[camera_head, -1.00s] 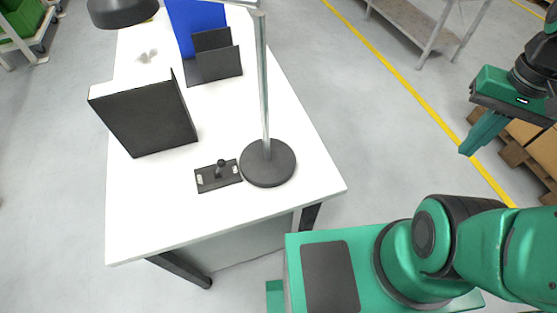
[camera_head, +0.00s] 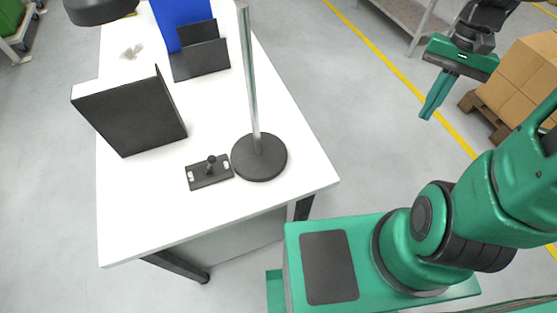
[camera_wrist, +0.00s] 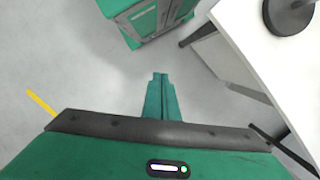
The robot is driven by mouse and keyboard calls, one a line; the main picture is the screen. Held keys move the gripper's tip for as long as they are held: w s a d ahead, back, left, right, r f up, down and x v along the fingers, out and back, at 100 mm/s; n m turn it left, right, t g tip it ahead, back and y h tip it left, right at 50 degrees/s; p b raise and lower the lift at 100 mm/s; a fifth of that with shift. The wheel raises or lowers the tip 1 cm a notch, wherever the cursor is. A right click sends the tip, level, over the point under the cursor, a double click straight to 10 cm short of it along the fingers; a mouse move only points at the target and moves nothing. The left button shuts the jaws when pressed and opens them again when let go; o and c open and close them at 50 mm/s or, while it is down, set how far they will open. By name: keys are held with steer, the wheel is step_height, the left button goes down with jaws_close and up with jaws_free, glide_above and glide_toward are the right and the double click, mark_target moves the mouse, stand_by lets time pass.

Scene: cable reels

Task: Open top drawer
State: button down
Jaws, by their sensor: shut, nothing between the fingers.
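My gripper (camera_head: 430,112) is shut and empty, with its green fingers together. It hangs over open floor to the right of the white desk (camera_head: 290,150), well apart from it. In the wrist view my gripper (camera_wrist: 160,78) points at bare floor, with the white desk (camera_wrist: 270,60) at the upper right. No drawer front or handle can be made out in either view. A grey panel (camera_head: 235,243) shows under the desk's near end; I cannot tell whether it belongs to a drawer unit.
On the desk are a lamp (camera_head: 259,157), a small black plate with a knob (camera_head: 210,172), a black-sided binder (camera_head: 135,118), a black holder (camera_head: 205,58) and a blue panel (camera_head: 182,20). Cardboard boxes (camera_head: 520,75) on a pallet stand at right. Grey floor lies between.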

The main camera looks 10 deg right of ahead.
steer(key=w+a+f+m+g+y, duration=0.1)
steer(key=w+a+f+y, duration=0.25)
steer(key=f, duration=0.55)
steer(key=w+a+f+m+g+y, duration=0.25)
steer(key=w+a+f, duration=0.25)
steer(key=f, duration=0.4)
steer(key=w+a+f+y, duration=0.3)
steer(key=w+a+f, duration=0.15)
steer(key=f, duration=0.45)
steer(key=a+f+m+y, duration=0.4)
steer(key=a+f+y, duration=0.2)
steer(key=a+f, duration=0.2)
steer(key=w+x, duration=0.1)
steer(key=x, duration=1.2)
steer(key=shift+a+r+t+y, duration=0.15)
steer(key=shift+a+t+y, duration=0.25)
steer(key=shift+a+t, duration=0.1)
steer(key=shift+w, duration=0.15)
